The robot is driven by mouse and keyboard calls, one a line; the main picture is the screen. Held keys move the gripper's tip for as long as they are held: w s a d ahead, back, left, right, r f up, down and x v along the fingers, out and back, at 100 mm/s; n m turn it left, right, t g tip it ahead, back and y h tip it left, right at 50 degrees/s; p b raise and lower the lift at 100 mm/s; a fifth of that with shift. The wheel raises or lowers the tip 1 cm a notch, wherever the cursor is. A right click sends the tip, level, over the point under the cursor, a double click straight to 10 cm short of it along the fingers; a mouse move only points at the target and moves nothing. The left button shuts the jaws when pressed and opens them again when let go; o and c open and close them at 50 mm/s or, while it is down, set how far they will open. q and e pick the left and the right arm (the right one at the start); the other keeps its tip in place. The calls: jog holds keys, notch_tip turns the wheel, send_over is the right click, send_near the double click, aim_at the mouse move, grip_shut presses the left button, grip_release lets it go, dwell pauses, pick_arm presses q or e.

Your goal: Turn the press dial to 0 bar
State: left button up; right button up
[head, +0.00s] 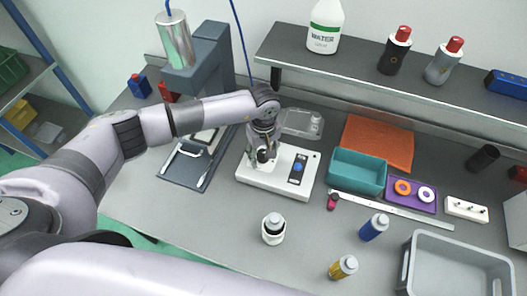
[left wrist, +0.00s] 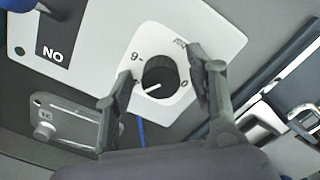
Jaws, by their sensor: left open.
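The press dial (left wrist: 158,75) is a black knob with a white pointer line, on a white plate marked 6 at left and 0 at right. In the left wrist view its line points to the lower left, away from the 0. The dial sits on a white control box (head: 252,179) on the bench; in the head view the dial is largely hidden by my gripper. My left gripper (left wrist: 165,82) is open, one finger on each side of the knob; I cannot tell whether they touch it. In the head view my left gripper (head: 261,152) points down over the box's left part.
The press (head: 211,55) stands left of the box. A blue button (head: 297,168) is on the box's right part. A teal bin (head: 357,174), a purple tray (head: 411,205) and a grey crate (head: 409,265) lie to the right. A capped bottle (head: 273,232) stands in front.

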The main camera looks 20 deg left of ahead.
pick_arm(q)
jog(key=shift+c, duration=0.5)
jog(key=c, duration=1)
jog(key=shift+c, duration=0.2)
